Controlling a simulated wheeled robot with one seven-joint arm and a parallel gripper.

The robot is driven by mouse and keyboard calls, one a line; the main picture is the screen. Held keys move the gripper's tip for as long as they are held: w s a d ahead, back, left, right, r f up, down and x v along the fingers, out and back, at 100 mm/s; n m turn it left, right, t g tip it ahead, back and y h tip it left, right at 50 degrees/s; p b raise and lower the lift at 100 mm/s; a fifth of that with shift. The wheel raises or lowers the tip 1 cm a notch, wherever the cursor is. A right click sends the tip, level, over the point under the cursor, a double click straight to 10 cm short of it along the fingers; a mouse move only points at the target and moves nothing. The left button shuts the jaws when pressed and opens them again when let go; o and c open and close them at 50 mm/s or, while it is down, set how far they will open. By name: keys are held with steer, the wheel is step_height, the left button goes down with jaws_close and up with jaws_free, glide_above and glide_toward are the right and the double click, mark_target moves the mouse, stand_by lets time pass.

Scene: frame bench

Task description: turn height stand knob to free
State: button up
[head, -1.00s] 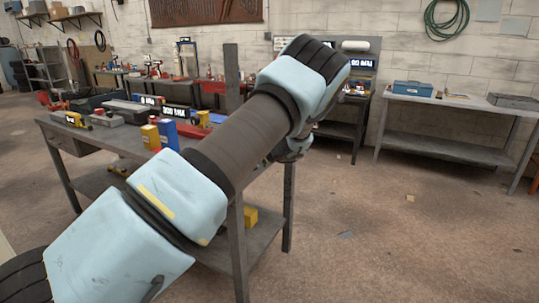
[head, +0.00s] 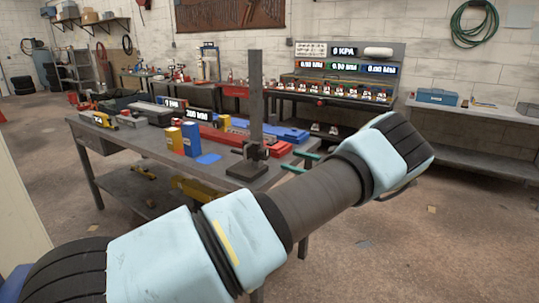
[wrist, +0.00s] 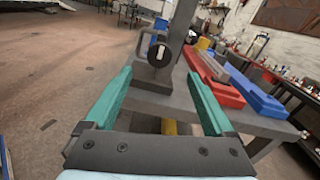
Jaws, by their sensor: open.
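The height stand (head: 256,100) is a dark upright column on a flat base, near the right end of the workbench. Its knob (wrist: 160,54) is a dark round piece with a pale bar across it, low on the column in the wrist view. The bar looks roughly upright there; any marking is too small to read. My gripper (wrist: 158,76) has two teal fingers, spread wide with nothing between them. The knob shows ahead of the fingertips, between their lines and apart from them. In the head view my gripper (head: 303,162) is right of the stand, partly hidden by my arm.
The workbench (head: 135,138) also holds a red case (wrist: 215,80), a blue case (wrist: 250,86) and yellow and blue boxes left of the stand. A second bench (head: 475,150) stands at the right. Open floor lies in front.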

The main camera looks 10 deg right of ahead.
mark_target(267, 154)
steer(key=p+x, duration=0.3)
steer(key=x, duration=0.5)
steer(key=shift+w+a+r, duration=0.15)
steer(key=shift+a, duration=0.15)
steer(key=shift+w+a+p, duration=0.3)
steer(key=shift+w+a, duration=0.05)
steer(key=shift+w, duration=0.05)
steer(key=c, duration=1.4)
